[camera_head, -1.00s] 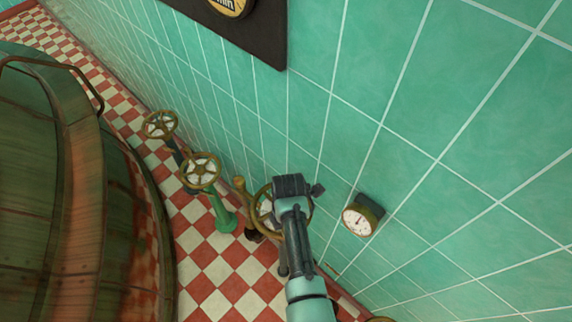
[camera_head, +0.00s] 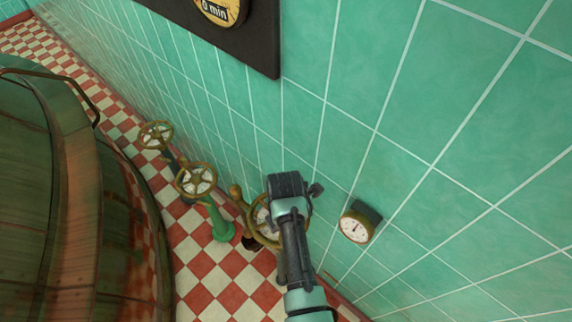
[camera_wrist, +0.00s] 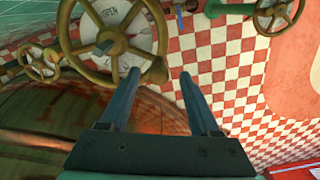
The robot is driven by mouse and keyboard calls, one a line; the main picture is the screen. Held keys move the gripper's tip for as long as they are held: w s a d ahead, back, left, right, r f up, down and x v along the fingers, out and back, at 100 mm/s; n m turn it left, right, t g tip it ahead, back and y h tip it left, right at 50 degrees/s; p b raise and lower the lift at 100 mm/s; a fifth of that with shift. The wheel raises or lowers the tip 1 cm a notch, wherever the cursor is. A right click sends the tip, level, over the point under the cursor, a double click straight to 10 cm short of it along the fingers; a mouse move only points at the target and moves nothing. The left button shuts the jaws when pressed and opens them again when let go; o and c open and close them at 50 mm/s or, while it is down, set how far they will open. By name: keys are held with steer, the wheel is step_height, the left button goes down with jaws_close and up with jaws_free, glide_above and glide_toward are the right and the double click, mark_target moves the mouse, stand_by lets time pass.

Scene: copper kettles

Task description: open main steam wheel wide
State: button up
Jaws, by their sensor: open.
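A brass spoked handwheel (camera_wrist: 69,48) with a pale dial face marked OPEN fills the upper left of the wrist view. In the head view the same wheel (camera_head: 251,223) stands close to the tiled wall, partly hidden behind my arm. A brass knob (camera_head: 236,191) sticks up at its left. My gripper (camera_wrist: 159,74) is open, its two dark fingers pointing at the wheel's lower right rim. The rim seems to lie at the left fingertip and towards the gap; I cannot tell whether it touches. The fingertips are hidden in the head view.
Two more handwheels stand to the left, one on a green post (camera_head: 219,222) and one farther back (camera_head: 156,134). A round gauge (camera_head: 356,227) is on the green wall at right. A large copper vessel (camera_head: 50,200) fills the left. Checkered floor lies between.

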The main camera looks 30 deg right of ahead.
step_height(320, 180, up, 9)
steer(key=b, duration=0.1)
stand_by(0.7)
